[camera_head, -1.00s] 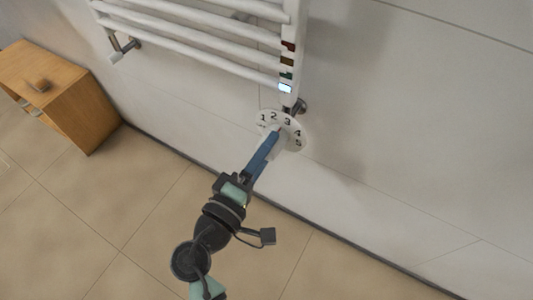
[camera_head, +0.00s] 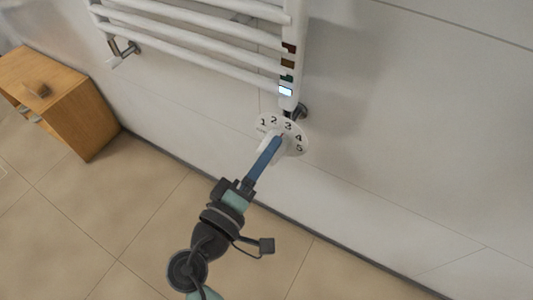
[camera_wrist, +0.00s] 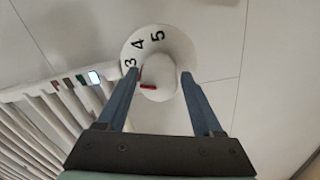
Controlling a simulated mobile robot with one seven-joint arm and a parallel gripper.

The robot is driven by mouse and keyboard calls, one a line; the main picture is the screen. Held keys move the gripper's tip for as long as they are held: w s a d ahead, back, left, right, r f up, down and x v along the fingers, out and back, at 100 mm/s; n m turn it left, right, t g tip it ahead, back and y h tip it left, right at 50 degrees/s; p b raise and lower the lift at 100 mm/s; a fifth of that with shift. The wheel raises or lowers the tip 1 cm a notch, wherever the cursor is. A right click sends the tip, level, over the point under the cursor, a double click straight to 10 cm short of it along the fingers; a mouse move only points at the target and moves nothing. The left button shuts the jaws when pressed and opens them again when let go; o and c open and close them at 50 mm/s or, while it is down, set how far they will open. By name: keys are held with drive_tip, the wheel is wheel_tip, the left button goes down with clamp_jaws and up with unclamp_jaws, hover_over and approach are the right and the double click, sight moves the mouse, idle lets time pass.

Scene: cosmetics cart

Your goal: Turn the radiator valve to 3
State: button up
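The radiator valve is a white knob (camera_wrist: 160,76) in front of a round white dial (camera_head: 292,149) with black numbers 1 to 5, low on the wall below the towel radiator. A red mark (camera_wrist: 149,86) shows on the knob in the wrist view. There, 3, 4 and 5 are visible on the dial (camera_wrist: 172,42); 1 and 2 are not seen. I cannot tell exactly which number the mark faces. My gripper (camera_wrist: 160,76) has its two blue fingers apart, one on each side of the knob. I cannot tell whether both touch it. In the head view my gripper (camera_head: 274,143) partly covers the knob.
The white towel radiator (camera_head: 200,39) hangs above the valve, with a small lit display (camera_head: 286,91) at its lower end. A wooden cabinet (camera_head: 90,118) stands at the left. The tiled floor (camera_head: 130,215) and the wall to the right are clear.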

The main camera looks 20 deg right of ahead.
drive_tip(key=shift+o, duration=0.9)
drive_tip(key=p+v, duration=0.3)
drive_tip(key=v, duration=1)
drive_tip(key=shift+p, duration=0.3)
drive_tip(key=shift+d, duration=0.1)
